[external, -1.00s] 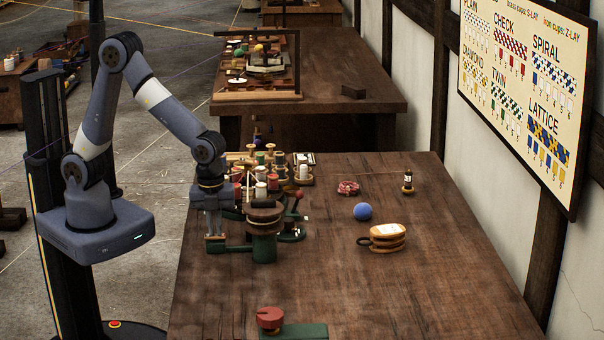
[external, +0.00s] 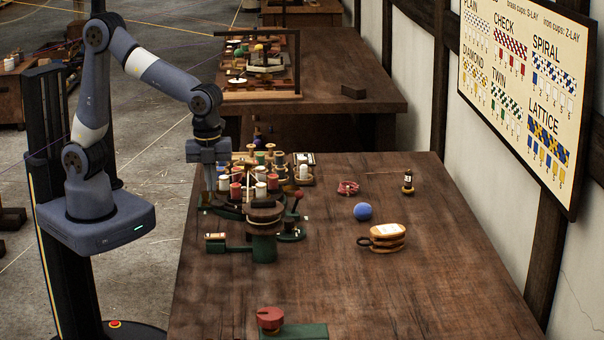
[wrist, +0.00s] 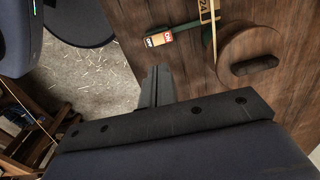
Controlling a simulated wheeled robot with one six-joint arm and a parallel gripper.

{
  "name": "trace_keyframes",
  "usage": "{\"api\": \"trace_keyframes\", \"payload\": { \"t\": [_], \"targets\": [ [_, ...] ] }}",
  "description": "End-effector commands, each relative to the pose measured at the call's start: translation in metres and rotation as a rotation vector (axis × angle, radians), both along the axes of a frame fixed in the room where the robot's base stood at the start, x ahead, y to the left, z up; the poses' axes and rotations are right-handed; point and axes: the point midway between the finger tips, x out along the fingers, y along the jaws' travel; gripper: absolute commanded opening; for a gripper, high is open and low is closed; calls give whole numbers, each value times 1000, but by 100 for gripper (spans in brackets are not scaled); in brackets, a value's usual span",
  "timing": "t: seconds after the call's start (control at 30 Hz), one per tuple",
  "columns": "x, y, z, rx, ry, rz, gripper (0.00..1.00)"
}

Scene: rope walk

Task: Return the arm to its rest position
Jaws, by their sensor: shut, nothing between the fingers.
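My gripper (external: 210,184) is shut and empty. It points down above the left edge of the wooden table (external: 350,285), beside the spool machine (external: 264,240) with its round wooden top. In the wrist view my gripper's fingers (wrist: 157,88) are together, with bare floor to their left and the table to their right. My arm reaches up from its base and bends down toward the table.
Several thread spools (external: 260,188) stand close to the right of my gripper. Open floor (external: 150,190) lies left of the table.

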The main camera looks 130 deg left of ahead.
Motion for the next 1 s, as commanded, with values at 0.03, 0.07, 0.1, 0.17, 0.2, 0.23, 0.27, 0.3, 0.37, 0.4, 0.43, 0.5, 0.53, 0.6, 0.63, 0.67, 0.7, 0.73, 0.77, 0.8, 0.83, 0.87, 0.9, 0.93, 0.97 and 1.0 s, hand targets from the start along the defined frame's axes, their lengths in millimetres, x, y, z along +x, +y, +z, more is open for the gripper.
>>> {"api": "trace_keyframes", "payload": {
  "t": [0.03, 0.07, 0.1, 0.17, 0.2, 0.23, 0.27, 0.3, 0.37, 0.4, 0.43, 0.5, 0.53, 0.6, 0.63, 0.67, 0.7, 0.73, 0.77, 0.8, 0.83, 0.87, 0.9, 0.93, 0.97, 1.0],
  "targets": [
    [1, 0, 7, 1, -2, 0, 0],
    [1, 0, 10, 1, -2, 0, 0],
    [0, 0, 13, 0, -1, 0, 0],
    [0, 0, 16, 0, 0, 0, 0],
    [0, 0, 18, -1, -1, 0, 0],
    [0, 0, 18, -1, -1, 0, 0],
    [0, 0, 19, -1, -1, 0, 0],
    [0, 0, 19, 0, 0, 0, 0],
    [0, 0, 19, 0, 0, 0, 0],
    [0, 0, 19, 0, 0, 0, 0],
    [0, 0, 19, 0, 0, 0, 0],
    [0, 0, 19, 0, 0, 0, 0],
    [0, 0, 19, 0, 0, 0, 0],
    [0, 0, 17, -1, 1, 0, 0],
    [0, 0, 16, -1, 1, 0, 0],
    [0, 0, 14, -1, 2, 0, 0],
    [0, 0, 11, -2, 4, 0, 0],
    [0, 0, 8, -2, 4, 0, 0],
    [0, 0, 4, -1, 3, 0, 0],
    [-1, 0, -2, -3, 4, 0, 0],
    [0, 0, -7, -3, 4, 0, 0],
    [0, 0, -13, -3, 6, 0, 0],
    [0, 0, -20, -2, 5, 0, 0],
    [0, 0, -26, -3, 6, 0, 0],
    [0, 0, -33, -4, 6, 0, 0],
    [0, 1, -41, -2, 5, 0, 0]
  ]
}}
